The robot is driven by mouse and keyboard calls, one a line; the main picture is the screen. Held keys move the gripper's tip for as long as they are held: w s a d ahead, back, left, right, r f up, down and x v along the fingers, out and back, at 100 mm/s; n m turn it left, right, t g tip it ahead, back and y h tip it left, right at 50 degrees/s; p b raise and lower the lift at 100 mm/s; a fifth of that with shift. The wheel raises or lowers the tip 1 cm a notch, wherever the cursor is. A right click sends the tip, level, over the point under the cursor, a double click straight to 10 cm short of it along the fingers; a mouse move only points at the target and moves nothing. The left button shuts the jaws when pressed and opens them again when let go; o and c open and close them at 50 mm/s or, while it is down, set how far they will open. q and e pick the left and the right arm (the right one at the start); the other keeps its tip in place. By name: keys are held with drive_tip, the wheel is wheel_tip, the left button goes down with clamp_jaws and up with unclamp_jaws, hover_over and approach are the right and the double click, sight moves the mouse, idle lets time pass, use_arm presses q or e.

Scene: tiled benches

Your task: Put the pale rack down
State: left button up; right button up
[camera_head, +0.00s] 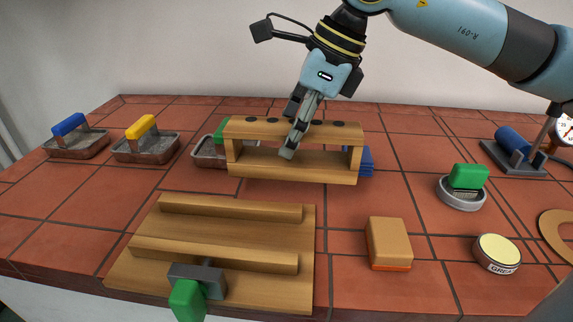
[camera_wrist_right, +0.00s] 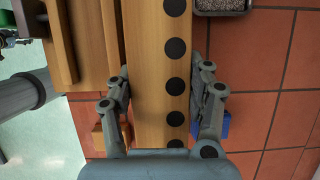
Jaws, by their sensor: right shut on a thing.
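The pale rack (camera_head: 255,131) is a wooden frame with two end pieces, a lower board and a top board with a row of dark round holes. It stands upright near the middle of the bench in the head view. My right gripper (camera_head: 298,128) comes down over it from above, one finger across its front. In the right wrist view, the fingers of my right gripper (camera_wrist_right: 160,90) lie along both long sides of the rack's top board (camera_wrist_right: 148,40), shut on it. I cannot tell whether its base touches the tiles. My left gripper is not in view.
A wooden board with two rails (camera_head: 225,223) and a green-handled clamp (camera_head: 188,298) lies in front. A sponge-like block (camera_head: 388,240) and a round tin (camera_head: 497,253) are right. Trays with blue (camera_head: 70,125) and yellow (camera_head: 141,127) handles stand left.

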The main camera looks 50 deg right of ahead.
sight(257, 162)
drive_tip(key=shift+w+a+f, duration=0.15)
drive_tip(key=shift+w+f, duration=0.1)
drive_tip(key=shift+w, duration=0.25)
drive_tip(key=shift+f, duration=2.05)
drive_tip(key=shift+f, duration=0.2)
drive_tip(key=o, duration=1.4)
drive_tip(key=shift+r, duration=0.1)
